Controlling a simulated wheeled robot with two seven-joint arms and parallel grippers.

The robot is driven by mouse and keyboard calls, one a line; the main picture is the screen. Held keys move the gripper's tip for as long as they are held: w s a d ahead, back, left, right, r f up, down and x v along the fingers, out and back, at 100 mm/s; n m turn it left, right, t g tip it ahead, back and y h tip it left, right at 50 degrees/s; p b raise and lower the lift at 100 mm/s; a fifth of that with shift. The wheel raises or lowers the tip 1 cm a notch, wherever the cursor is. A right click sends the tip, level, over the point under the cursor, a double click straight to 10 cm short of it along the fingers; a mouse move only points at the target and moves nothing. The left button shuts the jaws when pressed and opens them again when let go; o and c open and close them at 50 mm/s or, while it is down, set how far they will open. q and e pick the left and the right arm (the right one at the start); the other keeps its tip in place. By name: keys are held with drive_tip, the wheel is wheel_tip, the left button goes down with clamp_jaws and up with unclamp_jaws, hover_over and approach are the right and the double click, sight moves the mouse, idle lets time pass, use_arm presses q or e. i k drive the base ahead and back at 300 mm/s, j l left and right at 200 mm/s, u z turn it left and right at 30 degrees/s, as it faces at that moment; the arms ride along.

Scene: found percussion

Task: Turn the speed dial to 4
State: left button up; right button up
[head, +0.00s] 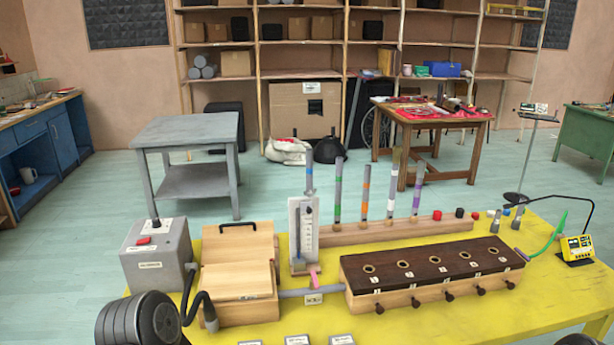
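A grey box (157,254) with a red switch (144,240) and a small pale label stands at the left end of the yellow table (420,322). A black hose (188,290) runs from it to the wooden box (238,268) beside it. I cannot make out a speed dial or its numbers on the grey box. Dark ribbed round shapes at the lower left cover part of the view below the box. Neither of my grippers can be identified in the head view.
A wooden chest (430,272) with a dark top, several holes and knobs lies along the table. Upright tubes stand in a rack (385,231) behind it. A white gauge board (303,232) stands near the middle. A yellow device (577,249) is at the right.

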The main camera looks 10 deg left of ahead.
sight(156, 224)
drive_tip(key=u, duration=1.25)
drive_tip(key=j+z, duration=0.15)
drive_tip(key=z, duration=0.3)
drive_tip(key=i+j+z, duration=0.1)
drive_tip(key=z, duration=0.4)
drive_tip(key=j+z, duration=0.2)
drive_tip(key=z, duration=0.25)
drive_tip(key=j+z, duration=0.15)
drive_tip(key=j, duration=0.3)
drive_tip(key=j+z, duration=0.15)
drive_tip(key=j, duration=0.3)
drive_tip(key=k+j+z, duration=0.15)
drive_tip(key=j, duration=0.25)
drive_tip(key=k+j+z, duration=0.15)
drive_tip(key=j, duration=0.3)
drive_tip(key=j+z, duration=0.2)
drive_tip(key=j, duration=0.25)
drive_tip(key=k+j+z, duration=0.15)
drive_tip(key=j, duration=0.25)
drive_tip(key=k+j, duration=0.15)
drive_tip(key=j, duration=0.15)
drive_tip(key=k+j, duration=0.1)
drive_tip(key=j, duration=0.15)
drive_tip(key=k+j, duration=0.15)
drive_tip(key=j, duration=0.15)
